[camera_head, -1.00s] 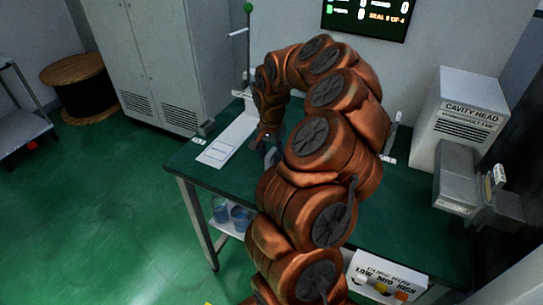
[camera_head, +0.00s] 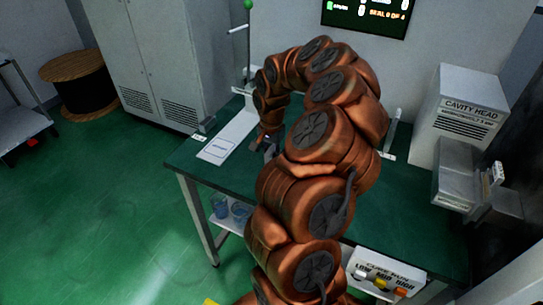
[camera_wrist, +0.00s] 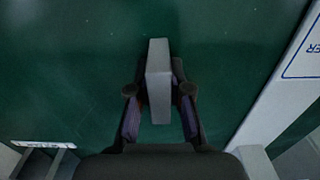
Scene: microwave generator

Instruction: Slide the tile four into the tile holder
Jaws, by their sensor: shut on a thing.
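My gripper (camera_wrist: 159,90) is shut on a pale grey slab, seen nearly edge-on, which I take to be tile four (camera_wrist: 158,70). No number shows on its visible side. One finger is on each side of it, and it is over the green tabletop. In the head view my gripper (camera_head: 268,144) is low over the table's left part, partly hidden by my arm. A white board with an outlined label (camera_head: 220,146) lies just left of it; its edge also shows at the right of the wrist view (camera_wrist: 285,85). I cannot tell which thing is the tile holder.
The green table (camera_head: 415,215) has clear room at the right. The cavity head box (camera_head: 468,115) and a grey device (camera_head: 460,180) stand there. A post with a green knob (camera_head: 248,5) rises at the back left. A cure run panel (camera_head: 380,277) is at the front.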

